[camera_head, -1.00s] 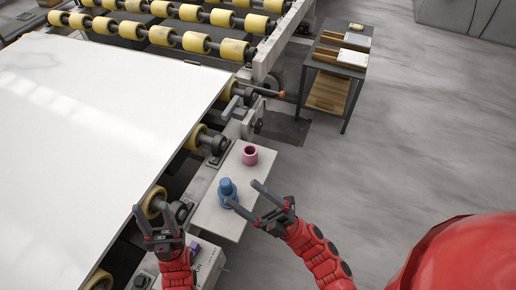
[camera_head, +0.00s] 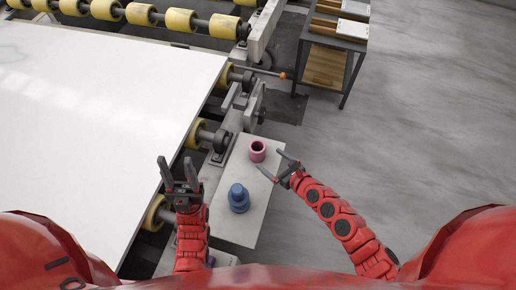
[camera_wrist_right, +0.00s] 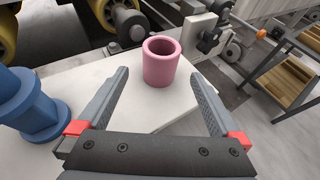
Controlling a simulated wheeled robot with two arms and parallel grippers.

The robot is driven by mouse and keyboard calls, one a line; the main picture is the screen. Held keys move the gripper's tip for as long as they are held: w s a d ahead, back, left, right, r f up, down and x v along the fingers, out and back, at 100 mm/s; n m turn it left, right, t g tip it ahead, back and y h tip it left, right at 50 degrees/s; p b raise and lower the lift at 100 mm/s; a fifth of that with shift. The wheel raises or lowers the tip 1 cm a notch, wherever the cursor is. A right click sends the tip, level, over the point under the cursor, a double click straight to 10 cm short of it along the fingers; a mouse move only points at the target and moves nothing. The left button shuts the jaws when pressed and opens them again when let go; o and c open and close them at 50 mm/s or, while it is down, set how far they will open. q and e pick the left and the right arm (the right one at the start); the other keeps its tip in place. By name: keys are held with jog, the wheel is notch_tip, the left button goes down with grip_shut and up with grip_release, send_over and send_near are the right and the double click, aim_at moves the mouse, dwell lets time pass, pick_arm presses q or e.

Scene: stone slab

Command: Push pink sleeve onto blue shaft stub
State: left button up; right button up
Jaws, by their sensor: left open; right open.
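The pink sleeve (camera_head: 257,151) stands upright on a light grey plate (camera_head: 238,229), near its far end. The blue shaft stub (camera_head: 238,198) stands on the same plate, nearer to me, apart from the sleeve. My right gripper (camera_head: 272,163) is open and empty, just to the right of the sleeve. In the right wrist view the sleeve (camera_wrist_right: 160,62) shows its open top ahead and between the spread fingers (camera_wrist_right: 164,98). The blue stub (camera_wrist_right: 30,105) is at the left edge there, partly cut off. My left gripper (camera_head: 178,176) is open and empty, left of the stub.
A large white slab (camera_head: 90,120) lies on yellow rollers (camera_head: 200,134) to the left, its edge close to my left gripper. A grey side table (camera_head: 333,45) stands at the back. The floor to the right is clear.

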aim_at(253, 146)
jog(key=x, duration=0.6)
jog(key=shift+w+a+f, duration=0.1)
jog(key=shift+a+f, duration=0.05)
jog(key=x, duration=0.4)
jog(key=shift+w+a+b, duration=0.15)
jog(key=shift+w+b, duration=0.2)
jog(key=shift+w, duration=0.1)
jog(key=shift+w+a+f, duration=0.1)
jog(key=shift+a+f, duration=0.05)
jog(key=shift+a, duration=0.05)
jog(key=shift+c, duration=0.3)
